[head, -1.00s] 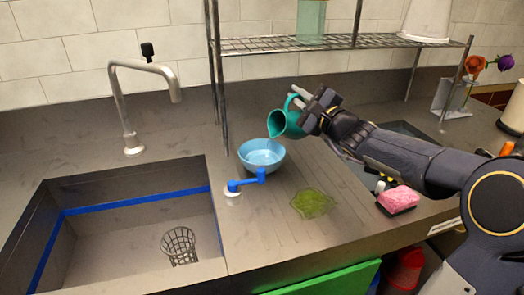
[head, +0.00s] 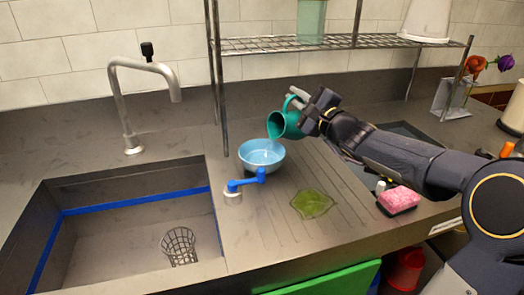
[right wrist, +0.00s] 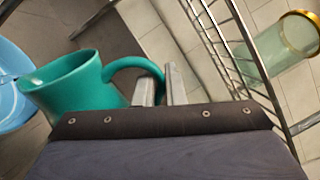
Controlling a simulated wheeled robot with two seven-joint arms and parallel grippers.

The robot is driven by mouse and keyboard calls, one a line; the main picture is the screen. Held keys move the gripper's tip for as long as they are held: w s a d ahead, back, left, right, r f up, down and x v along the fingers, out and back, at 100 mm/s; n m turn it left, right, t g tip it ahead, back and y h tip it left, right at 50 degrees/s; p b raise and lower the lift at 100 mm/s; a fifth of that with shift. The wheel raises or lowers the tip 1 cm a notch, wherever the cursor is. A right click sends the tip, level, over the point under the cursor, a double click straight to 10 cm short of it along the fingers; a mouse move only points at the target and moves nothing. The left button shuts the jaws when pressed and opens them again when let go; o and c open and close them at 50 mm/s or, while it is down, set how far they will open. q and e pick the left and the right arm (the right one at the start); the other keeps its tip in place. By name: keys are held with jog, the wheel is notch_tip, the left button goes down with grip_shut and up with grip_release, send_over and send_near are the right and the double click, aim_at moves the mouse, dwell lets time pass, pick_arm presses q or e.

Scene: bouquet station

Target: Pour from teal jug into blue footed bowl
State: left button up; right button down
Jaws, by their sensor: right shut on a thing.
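The teal jug (head: 289,125) is held tilted, mouth to the left, above the right rim of the blue footed bowl (head: 276,161). A thin pale-blue stream seems to run from its lip into the bowl, where light liquid shows. My right gripper (head: 299,98) is shut on the jug's handle. In the right wrist view the fingers (right wrist: 157,88) pinch the handle of the jug (right wrist: 75,90), and part of the bowl (right wrist: 12,95) shows at the left edge. The bowl's foot is mostly hidden. My left gripper is not in view.
A green leaf-shaped dish (head: 312,203) and a pink sponge (head: 399,198) lie to the right. The sink (head: 130,235) opens at left.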

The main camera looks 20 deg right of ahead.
jog(key=shift+a+r, duration=0.1)
jog(key=shift+a, duration=0.05)
jog(key=shift+w+d+r+m+p, duration=0.1)
jog(key=shift+d+r+m+p, duration=0.15)
jog(key=shift+d+m+p, duration=0.2)
jog(key=shift+w+d+f+m+h+b, duration=0.15)
jog(key=shift+d+f+m+h+b, duration=0.1)
jog(key=shift+d+f+m+b, duration=0.25)
jog(key=shift+w+d+f+m+h+b, duration=0.15)
jog(key=shift+d+f+m+h, duration=0.15)
jog(key=shift+f+m, duration=0.4)
jog(key=shift+d+r+m+p, duration=0.25)
jog(key=shift+r+m+p, duration=0.15)
jog(key=shift+m, duration=0.25)
jog(key=shift+w+f, duration=0.1)
jog(key=shift+f, duration=0.05)
jog(key=shift+d+m, duration=0.15)
jog(key=shift+m, duration=0.35)
jog(key=shift+w+d+f+m+p, duration=0.1)
jog(key=shift+d+f+m+p, duration=0.05)
jog(key=shift+d+m+p, duration=0.3)
jog(key=shift+a, duration=0.15)
